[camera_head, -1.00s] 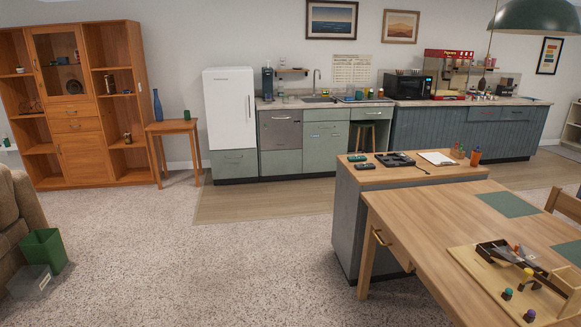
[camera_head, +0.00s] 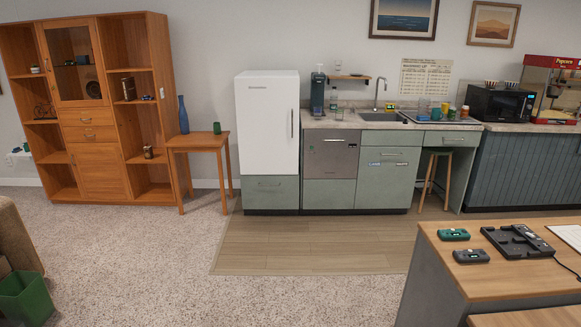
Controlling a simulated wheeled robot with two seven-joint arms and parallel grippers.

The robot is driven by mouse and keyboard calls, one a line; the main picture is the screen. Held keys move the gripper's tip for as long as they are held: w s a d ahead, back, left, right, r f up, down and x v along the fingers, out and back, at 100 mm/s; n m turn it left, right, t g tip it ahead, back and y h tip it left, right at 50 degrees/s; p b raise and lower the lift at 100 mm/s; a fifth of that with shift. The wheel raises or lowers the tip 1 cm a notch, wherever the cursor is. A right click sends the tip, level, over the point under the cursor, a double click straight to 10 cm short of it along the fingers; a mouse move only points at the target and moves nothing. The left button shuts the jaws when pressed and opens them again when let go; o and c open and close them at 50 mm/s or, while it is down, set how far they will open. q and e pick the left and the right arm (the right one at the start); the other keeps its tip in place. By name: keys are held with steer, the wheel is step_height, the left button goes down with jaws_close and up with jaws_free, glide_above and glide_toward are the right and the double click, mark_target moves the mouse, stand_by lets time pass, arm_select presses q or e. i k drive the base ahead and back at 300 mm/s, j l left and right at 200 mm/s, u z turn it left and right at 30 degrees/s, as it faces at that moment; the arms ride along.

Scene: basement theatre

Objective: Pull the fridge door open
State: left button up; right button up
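A small white fridge (camera_head: 266,122) stands against the back wall, left of the kitchen counter. It sits above a grey-green drawer front (camera_head: 270,192). Its white door is shut, with a thin vertical metal handle (camera_head: 292,123) near the door's right edge. Neither of my grippers shows in the head view, and the fridge is still some distance ahead across the floor.
A side table (camera_head: 200,142) with a blue vase stands left of the fridge. A wooden-topped island (camera_head: 440,236) fills the lower right, and a green bin (camera_head: 26,297) is at the lower left. Carpet and wood floor (camera_head: 310,243) before the fridge are clear.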

mark_target(267, 111)
steer(key=i, duration=2.65)
steer(key=i+l+u, duration=0.1)
steer(key=i+u, duration=0.3)
steer(key=i, duration=1.45)
steer(key=i+j+z, duration=0.15)
steer(key=i, duration=0.2)
steer(key=i+j+z, duration=0.15)
steer(key=i, duration=0.25)
steer(key=i+j+z, duration=0.15)
steer(key=i, duration=0.2)
